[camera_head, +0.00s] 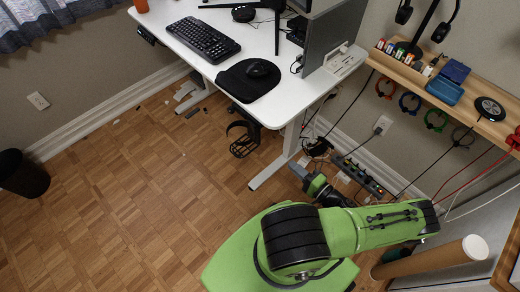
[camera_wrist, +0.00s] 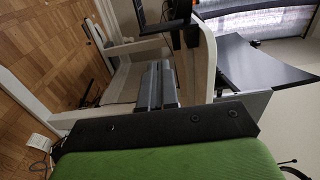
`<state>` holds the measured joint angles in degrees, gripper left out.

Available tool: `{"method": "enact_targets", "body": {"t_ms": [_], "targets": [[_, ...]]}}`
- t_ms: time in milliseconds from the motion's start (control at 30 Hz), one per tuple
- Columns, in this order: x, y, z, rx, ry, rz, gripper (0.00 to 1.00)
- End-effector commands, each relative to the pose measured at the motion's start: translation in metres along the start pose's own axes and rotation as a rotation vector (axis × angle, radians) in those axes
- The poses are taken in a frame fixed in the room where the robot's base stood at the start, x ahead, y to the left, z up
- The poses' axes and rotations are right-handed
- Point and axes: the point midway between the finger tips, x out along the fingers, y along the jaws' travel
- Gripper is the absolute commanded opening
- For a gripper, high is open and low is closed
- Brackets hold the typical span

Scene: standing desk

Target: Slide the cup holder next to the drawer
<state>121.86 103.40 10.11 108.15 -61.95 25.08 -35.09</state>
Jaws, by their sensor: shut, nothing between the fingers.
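The cup holder (camera_head: 243,139), a black open-frame ring, hangs at the front edge of the white desk (camera_head: 212,68), near its right corner. A dark unit (camera_head: 147,35) under the desk's left edge may be the drawer, but I cannot tell. My gripper (camera_head: 297,170) is low beside the right desk leg, to the right of and apart from the cup holder. In the wrist view my gripper (camera_wrist: 155,82) shows two grey fingers close together, shut and empty. I cannot identify the cup holder surely in the wrist view.
A keyboard (camera_head: 203,39) and a mouse (camera_head: 258,69) on a black mat lie on the desk. A power strip (camera_head: 358,176) and cables are near the wall at right. A black bin (camera_head: 22,174) stands far left. The parquet floor in front is mostly clear.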

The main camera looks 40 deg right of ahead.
Motion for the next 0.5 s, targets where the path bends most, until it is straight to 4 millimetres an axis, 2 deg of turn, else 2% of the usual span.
{"method": "enact_targets", "body": {"t_ms": [167, 500], "targets": [[0.021, -0.001, 0.001, 0.002, 0.0, -0.006, 0.0], [0.096, 0.0, 0.001, 0.002, -0.003, -0.004, 0.0]]}}
